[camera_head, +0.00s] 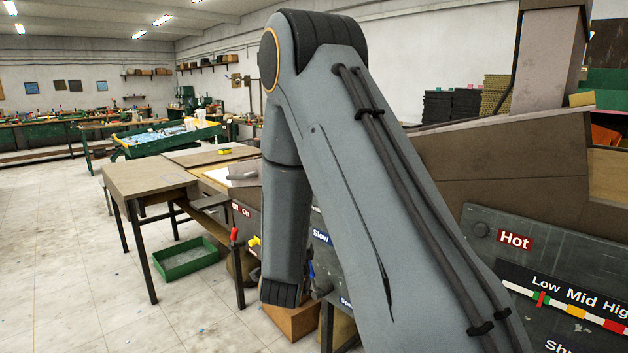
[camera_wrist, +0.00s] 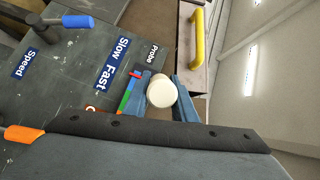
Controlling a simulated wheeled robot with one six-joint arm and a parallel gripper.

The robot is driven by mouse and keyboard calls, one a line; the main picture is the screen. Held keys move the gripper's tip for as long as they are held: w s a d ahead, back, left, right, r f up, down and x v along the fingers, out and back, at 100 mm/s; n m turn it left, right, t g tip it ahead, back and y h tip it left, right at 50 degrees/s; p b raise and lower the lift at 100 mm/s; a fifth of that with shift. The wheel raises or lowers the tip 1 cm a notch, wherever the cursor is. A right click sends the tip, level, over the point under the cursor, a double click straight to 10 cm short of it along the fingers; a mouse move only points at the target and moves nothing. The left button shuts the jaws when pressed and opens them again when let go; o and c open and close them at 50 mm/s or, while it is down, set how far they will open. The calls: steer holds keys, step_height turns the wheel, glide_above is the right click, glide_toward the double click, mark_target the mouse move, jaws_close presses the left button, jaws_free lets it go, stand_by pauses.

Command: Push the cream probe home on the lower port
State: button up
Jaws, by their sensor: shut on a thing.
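The cream probe (camera_wrist: 162,92) shows in the wrist view as a pale round end between the two blue fingers. My gripper (camera_wrist: 161,79) is shut on it, at the edge of a dark panel (camera_wrist: 75,92). A "Probe" label (camera_wrist: 152,54) is on the panel just beyond the fingers. No port can be made out; the probe and fingers cover the area below the label. I cannot tell whether the probe touches a port. In the head view my arm fills the middle, and the gripper and probe are not visible there.
In the wrist view a blue-handled lever (camera_wrist: 76,22), an orange handle (camera_wrist: 24,134) and a yellow handle (camera_wrist: 197,40) stand around the panel. The head view shows a panel with a "Hot" label (camera_head: 515,240), a green tray (camera_head: 185,260) and open floor at left.

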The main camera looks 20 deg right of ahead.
steer(key=d+r+m+g+h, duration=0.4)
steer(key=r+m+h, duration=0.2)
steer(key=r, duration=0.9)
steer(key=shift+w+d+r+m, duration=0.2)
steer(key=shift+w+r+m, duration=0.1)
steer(key=shift+m, duration=0.6)
steer(key=shift+f+b, duration=0.1)
steer(key=shift+b, duration=0.5)
steer(key=shift+w+d+b, duration=0.25)
steer(key=shift+w+d, duration=0.05)
steer(key=shift+d, duration=0.6)
steer(key=shift+w+d+b, duration=0.25)
steer(key=shift+w+d, duration=0.1)
steer(key=shift+d, duration=0.55)
steer(key=shift+w+d+b, duration=0.25)
steer(key=shift+w+d, duration=0.05)
steer(key=shift+d, duration=0.6)
steer(key=shift+b, duration=0.7)
steer(key=shift+w+d+b, duration=0.3)
steer(key=shift+d, duration=0.55)
steer(key=shift+w+d+b, duration=0.25)
steer(key=shift+w+d, duration=0.05)
steer(key=shift+d, duration=0.6)
steer(key=shift+w+d+b, duration=0.3)
steer(key=shift+d, duration=0.55)
